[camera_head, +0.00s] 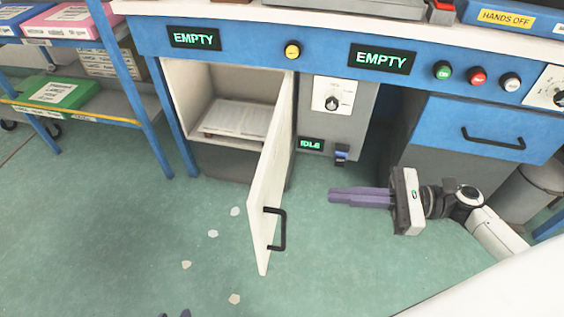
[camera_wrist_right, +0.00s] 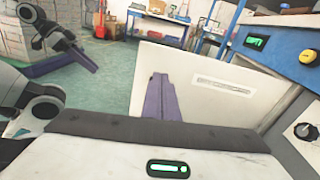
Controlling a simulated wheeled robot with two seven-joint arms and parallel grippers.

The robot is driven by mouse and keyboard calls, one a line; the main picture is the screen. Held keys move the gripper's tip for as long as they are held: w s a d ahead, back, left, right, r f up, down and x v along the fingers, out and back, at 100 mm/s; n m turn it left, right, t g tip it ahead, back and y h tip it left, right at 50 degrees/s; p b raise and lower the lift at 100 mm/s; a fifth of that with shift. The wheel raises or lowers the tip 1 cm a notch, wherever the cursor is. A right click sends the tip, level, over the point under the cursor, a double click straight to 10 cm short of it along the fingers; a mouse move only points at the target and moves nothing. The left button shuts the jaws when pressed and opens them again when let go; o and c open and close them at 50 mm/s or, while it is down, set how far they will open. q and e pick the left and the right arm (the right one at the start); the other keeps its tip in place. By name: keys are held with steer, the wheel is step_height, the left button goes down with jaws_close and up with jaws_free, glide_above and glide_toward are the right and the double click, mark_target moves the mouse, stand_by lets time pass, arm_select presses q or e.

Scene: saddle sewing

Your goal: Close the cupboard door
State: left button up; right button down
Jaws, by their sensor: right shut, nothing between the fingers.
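The white cupboard door (camera_head: 268,190) stands wide open in the head view, swung out from the right side of the cupboard opening (camera_head: 215,95). Its black bar handle (camera_head: 279,230) is on the face toward the right. My right gripper (camera_head: 331,195) is shut and empty, its purple fingers pointing left at that face, with a gap. In the right wrist view the door panel (camera_wrist_right: 215,105) fills the space behind the fingers (camera_wrist_right: 160,78). My left gripper (camera_wrist_right: 92,66) shows at the upper left there; only a purple tip (camera_head: 185,313) shows in the head view.
A paper stack (camera_head: 238,119) lies on the cupboard's inner shelf. A grey control box (camera_head: 335,110) and a blue drawer (camera_head: 490,130) are right of the cupboard. A blue-framed rack (camera_head: 85,100) stands at left. The green floor (camera_head: 130,240) around the door is mostly clear.

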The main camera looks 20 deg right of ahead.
steer(key=d+r+m, duration=0.1)
steer(key=r, duration=0.1)
steer(key=b, duration=0.2)
glide_toward(265, 173)
steer(key=shift+t, duration=0.4)
steer(key=x, duration=0.6)
steer(key=shift+s+a, duration=0.15)
steer(key=shift+a, duration=0.15)
